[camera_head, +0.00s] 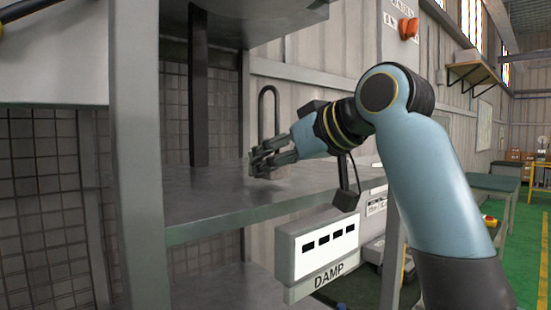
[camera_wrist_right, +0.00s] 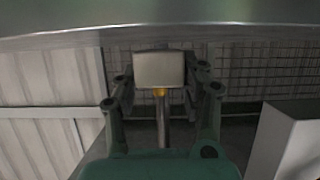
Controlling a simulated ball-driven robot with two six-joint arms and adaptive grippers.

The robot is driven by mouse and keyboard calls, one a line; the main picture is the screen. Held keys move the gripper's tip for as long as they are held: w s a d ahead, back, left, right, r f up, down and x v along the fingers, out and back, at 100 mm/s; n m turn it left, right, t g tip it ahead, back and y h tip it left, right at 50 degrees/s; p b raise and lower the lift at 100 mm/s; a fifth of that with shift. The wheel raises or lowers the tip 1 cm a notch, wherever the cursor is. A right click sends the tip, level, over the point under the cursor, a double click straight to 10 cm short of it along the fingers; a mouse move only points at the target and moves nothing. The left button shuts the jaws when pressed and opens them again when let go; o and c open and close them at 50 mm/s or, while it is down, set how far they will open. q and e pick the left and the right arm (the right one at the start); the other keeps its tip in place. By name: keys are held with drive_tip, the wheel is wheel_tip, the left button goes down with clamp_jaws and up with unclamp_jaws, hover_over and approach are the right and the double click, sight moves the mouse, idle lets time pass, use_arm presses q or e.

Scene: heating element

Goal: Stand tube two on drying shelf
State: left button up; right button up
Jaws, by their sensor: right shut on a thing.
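My right gripper (camera_head: 262,161) reaches in from the right over the grey metal shelf (camera_head: 215,205), near its back right part. It is shut on a light grey block, seen between the fingers in the right wrist view (camera_wrist_right: 159,70). A dark upright U-shaped tube (camera_head: 268,98) rises just above the fingers in the head view and appears to belong to this block. The fingers partly hide the block and its underside, so I cannot tell whether it touches the shelf. No number shows on the tube. My left gripper is not in view.
A grey post (camera_head: 136,150) stands at the shelf's front left, and a dark post (camera_head: 198,85) rises behind. An upper shelf (camera_head: 270,18) hangs overhead. A white box (camera_head: 318,245) with a DAMP label sits below the shelf edge. The shelf surface left of the gripper is clear.

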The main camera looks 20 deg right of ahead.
drive_tip(key=shift+s+f, duration=0.1)
drive_tip(key=shift+f, duration=0.2)
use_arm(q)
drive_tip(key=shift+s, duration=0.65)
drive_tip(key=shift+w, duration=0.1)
use_arm(e)
drive_tip(key=shift+f, duration=0.2)
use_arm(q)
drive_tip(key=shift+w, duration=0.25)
use_arm(e)
drive_tip(key=o, duration=1.3)
drive_tip(key=shift+r, duration=0.1)
